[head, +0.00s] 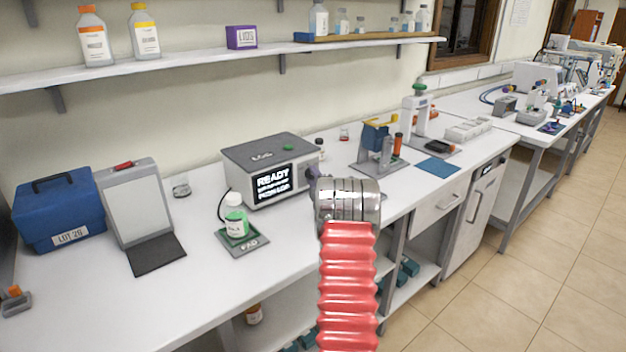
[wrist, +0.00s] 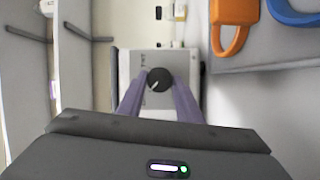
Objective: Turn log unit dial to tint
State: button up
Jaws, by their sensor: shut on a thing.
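The log unit (head: 268,168) is a grey box on the bench with a lit black screen that reads READY in its top line. Its dial is a round dark knob (wrist: 158,79) with a pale pointer line, seen in the wrist view on a light panel. The pointer aims toward the lower left. The small lettering around the dial is too blurred to read. My gripper (wrist: 158,88) has its two purple fingers shut on the dial, one on each side. In the head view my wrist hides the dial, and a bit of my gripper (head: 312,180) shows at the unit's right end.
A blue case (head: 58,212) and a grey panel stand (head: 138,205) are at the left. A blue-and-grey device (head: 378,148) stands right of the unit. The front bench edge is clear.

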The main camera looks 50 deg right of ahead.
jog(key=shift+m, duration=0.3)
jog(key=shift+d+r+m+g+y, duration=0.1)
jog(key=shift+m+g+y, duration=0.3)
jog(key=shift+m, duration=0.55)
jog(key=shift+d+r+m+g+y, duration=0.1)
jog(key=shift+m+g+y, duration=0.25)
jog(key=shift+m, duration=0.6)
jog(key=shift+s+m+g+y, duration=0.1)
jog(key=shift+m+g+y, duration=0.15)
jog(key=shift+m+y, duration=1.2)
jog(key=shift+d+m+y, duration=0.2)
jog(key=shift+m+y, duration=0.7)
jog(key=shift+m, duration=1.25)
jog(key=shift+d+m+y, duration=0.15)
jog(key=shift+m+y, duration=0.85)
jog(key=shift+m, duration=0.5)
jog(key=o, duration=1)
jog(key=shift+r, duration=0.15)
